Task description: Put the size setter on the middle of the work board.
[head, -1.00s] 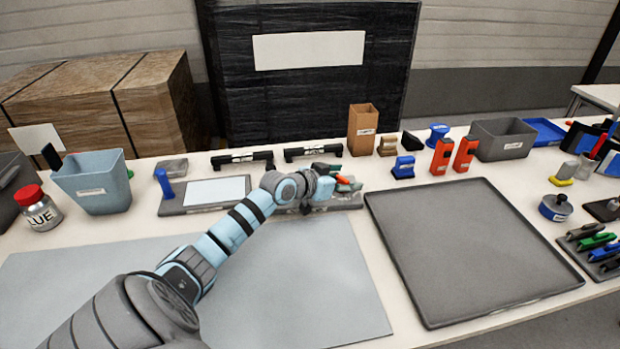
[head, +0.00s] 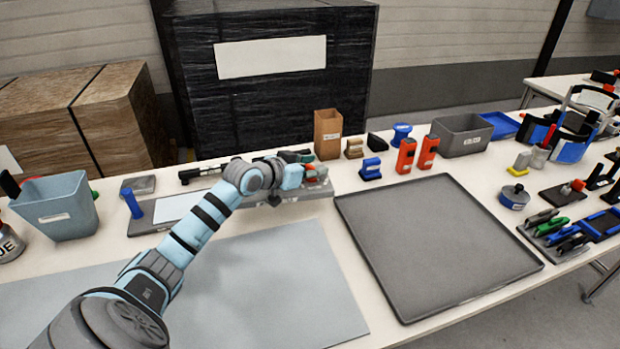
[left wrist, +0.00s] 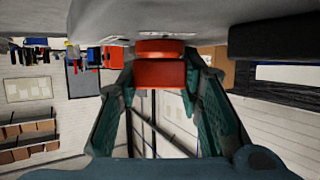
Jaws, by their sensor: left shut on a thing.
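My left gripper (head: 309,166) has its green fingers shut on a red thing (head: 318,172), most likely the size setter, over a grey tray (head: 315,205) at the back of the table. In the left wrist view the red thing (left wrist: 160,74) sits between both fingers, close to a grey surface; I cannot tell if it touches that. A flat pale grey-blue board (head: 270,290) lies in front, partly under my arm. A dark grey rimmed board (head: 435,240) lies empty to its right. I cannot tell which is the work board. My right gripper is not in view.
Blue (head: 371,168) and red (head: 405,156) holders and a brown box (head: 327,135) stand behind the dark board. A grey bin (head: 461,135) is at the back right. A pen rack (head: 560,238) and round tin (head: 513,197) are at right. A blue-grey bin (head: 58,207) stands at left.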

